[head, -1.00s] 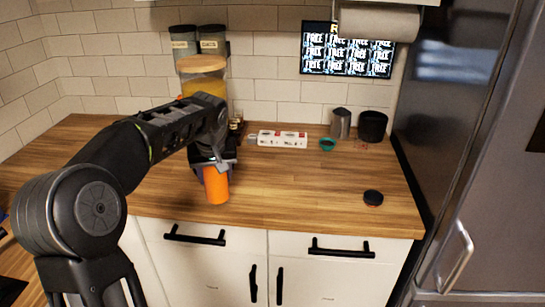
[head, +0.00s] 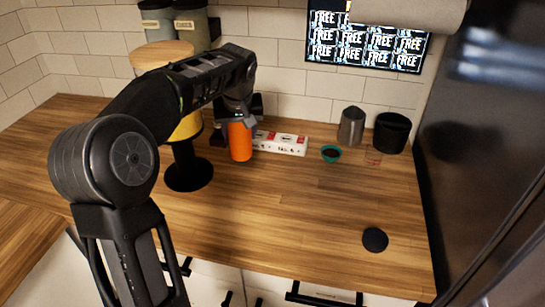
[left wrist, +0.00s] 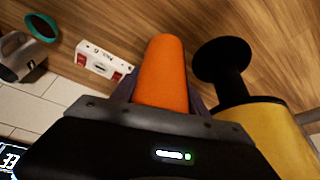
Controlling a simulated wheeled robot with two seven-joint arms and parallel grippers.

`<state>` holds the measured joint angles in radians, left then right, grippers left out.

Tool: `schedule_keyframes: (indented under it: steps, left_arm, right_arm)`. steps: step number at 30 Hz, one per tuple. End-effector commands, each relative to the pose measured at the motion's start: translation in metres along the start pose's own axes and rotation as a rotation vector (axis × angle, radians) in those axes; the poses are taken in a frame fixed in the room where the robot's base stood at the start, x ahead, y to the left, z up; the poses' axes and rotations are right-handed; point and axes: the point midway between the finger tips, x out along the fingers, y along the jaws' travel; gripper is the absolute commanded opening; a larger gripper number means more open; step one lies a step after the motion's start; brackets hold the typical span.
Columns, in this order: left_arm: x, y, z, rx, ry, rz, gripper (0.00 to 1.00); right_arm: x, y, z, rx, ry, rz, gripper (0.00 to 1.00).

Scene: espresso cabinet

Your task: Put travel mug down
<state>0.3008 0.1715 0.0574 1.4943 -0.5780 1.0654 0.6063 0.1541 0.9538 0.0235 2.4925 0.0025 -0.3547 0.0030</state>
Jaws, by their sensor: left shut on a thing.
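The orange travel mug (head: 240,142) is upright near the back of the wooden counter (head: 285,220). My left gripper (head: 237,118) is shut on it from above and behind. In the left wrist view the mug (left wrist: 162,75) points away from my left gripper (left wrist: 160,100), between its fingers. I cannot tell whether the mug's bottom touches the counter. My right gripper is not in view.
A yellow container on a black stand (head: 189,175) is close left of the mug. A teal cup (head: 331,154), metal pitcher (head: 351,127), black canister (head: 391,132) and black disc (head: 375,240) are farther right. The middle counter is clear.

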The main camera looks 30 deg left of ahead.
Motion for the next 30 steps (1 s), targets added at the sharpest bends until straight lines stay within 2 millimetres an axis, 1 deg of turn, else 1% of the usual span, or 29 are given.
schedule_keyframes:
  steps: [10, 13, 17, 21, 24, 30]
  left_arm:
    - [-0.001, 0.000, -0.001, -0.001, 0.002, 0.000, 0.00]
    - [0.003, -0.001, 0.001, 0.000, 0.000, -0.001, 0.00]
    - [0.020, -0.001, 0.009, 0.001, -0.002, -0.003, 0.00]
    - [0.043, -0.001, 0.018, 0.001, -0.003, -0.002, 0.00]
    - [0.054, -0.001, 0.022, 0.000, 0.000, -0.002, 0.00]
    - [0.057, 0.000, 0.023, -0.001, 0.003, 0.000, 0.00]
  right_arm:
    - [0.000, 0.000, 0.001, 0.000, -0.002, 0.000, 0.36]
    - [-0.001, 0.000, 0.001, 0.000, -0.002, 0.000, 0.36]
    - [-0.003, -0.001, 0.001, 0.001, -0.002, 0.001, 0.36]
    - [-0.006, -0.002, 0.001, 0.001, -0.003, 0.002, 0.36]
    - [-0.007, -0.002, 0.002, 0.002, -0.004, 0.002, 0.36]
    - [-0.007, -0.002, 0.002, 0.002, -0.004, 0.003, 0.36]
